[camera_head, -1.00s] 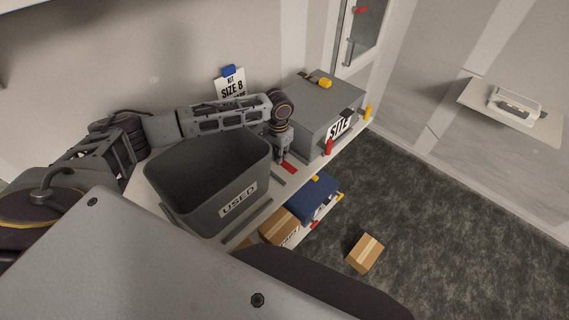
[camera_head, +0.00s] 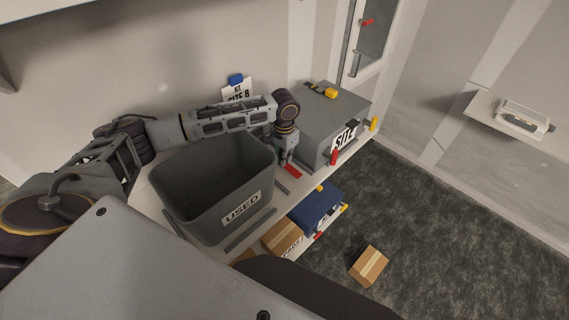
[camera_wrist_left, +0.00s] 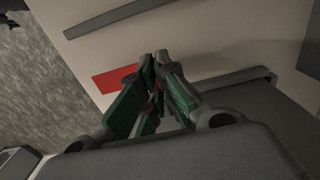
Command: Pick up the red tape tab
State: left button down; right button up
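The red tape tab (camera_head: 293,171) shows at the foot of my left gripper (camera_head: 287,163), on the white shelf top between the grey bin and the grey box. In the left wrist view a flat red strip (camera_wrist_left: 112,79) lies on the white surface beside the fingers. My left gripper's green-padded fingers (camera_wrist_left: 155,60) come together at their tips, and a narrow red piece shows between them. The gripper looks shut on this tab, low over the shelf. The fingers hide part of the tab. My right gripper is not in view.
A dark grey bin marked USED (camera_head: 193,215) stands left of the gripper. A grey box marked SITE (camera_head: 325,118) with red and yellow clips stands close on its right. A blue case (camera_head: 315,210) and a carton (camera_head: 282,238) sit on a lower shelf. Another carton (camera_head: 369,265) lies on the floor.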

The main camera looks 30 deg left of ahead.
pick_arm(q)
jog(key=shift+r+b, duration=0.55)
jog(key=shift+r, duration=2.95)
jog(key=shift+r, duration=0.15)
